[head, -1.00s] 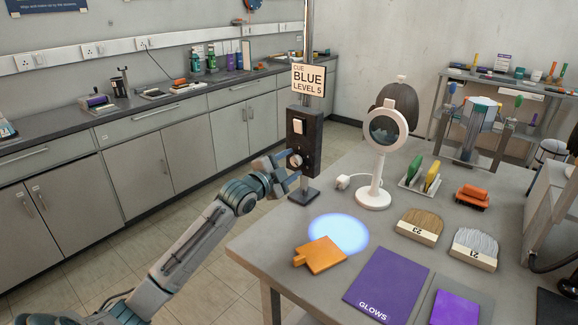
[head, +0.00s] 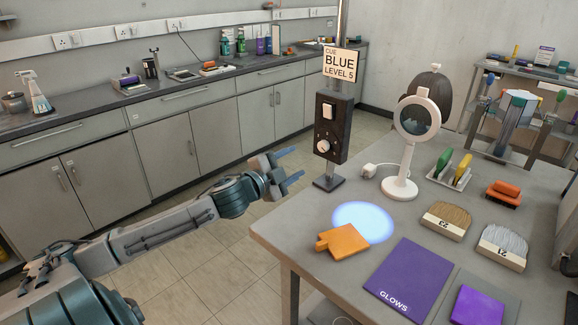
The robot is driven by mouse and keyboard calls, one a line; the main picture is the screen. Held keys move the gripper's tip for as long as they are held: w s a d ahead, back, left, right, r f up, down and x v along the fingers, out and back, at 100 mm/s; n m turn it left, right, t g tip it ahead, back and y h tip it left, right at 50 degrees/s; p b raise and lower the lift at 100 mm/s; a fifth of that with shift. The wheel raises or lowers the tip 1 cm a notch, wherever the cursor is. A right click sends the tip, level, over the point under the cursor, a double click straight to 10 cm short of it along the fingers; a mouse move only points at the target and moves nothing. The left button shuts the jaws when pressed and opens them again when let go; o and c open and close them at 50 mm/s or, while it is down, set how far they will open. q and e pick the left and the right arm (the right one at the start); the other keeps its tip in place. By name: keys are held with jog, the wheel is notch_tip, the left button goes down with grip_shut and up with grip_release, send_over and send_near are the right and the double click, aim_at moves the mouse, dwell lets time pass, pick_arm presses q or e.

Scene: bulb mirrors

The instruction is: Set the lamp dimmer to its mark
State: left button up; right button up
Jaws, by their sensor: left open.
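The dial marks around the knob are too small to read. A sign (head: 342,63) above the box reads "CUE BLUE LEVEL 5". My left gripper (head: 292,168) is open and empty, to the left of the box and a little below the knob, apart from it. A blue-white light spot (head: 363,222) lies on the table. My right gripper is out of view.
A round white magnifier stand (head: 400,188) stands right of the box. An orange paddle (head: 342,242), a purple "GLOWS" sheet (head: 408,275), numbered brushes (head: 446,220) and a rack with green and yellow pieces (head: 450,170) lie on the table (head: 300,238). Floor left of the table is clear.

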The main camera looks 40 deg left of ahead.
pick_arm(q)
jog(key=shift+s+d, duration=0.1)
jog(key=shift+s, duration=0.35)
dwell(0.5)
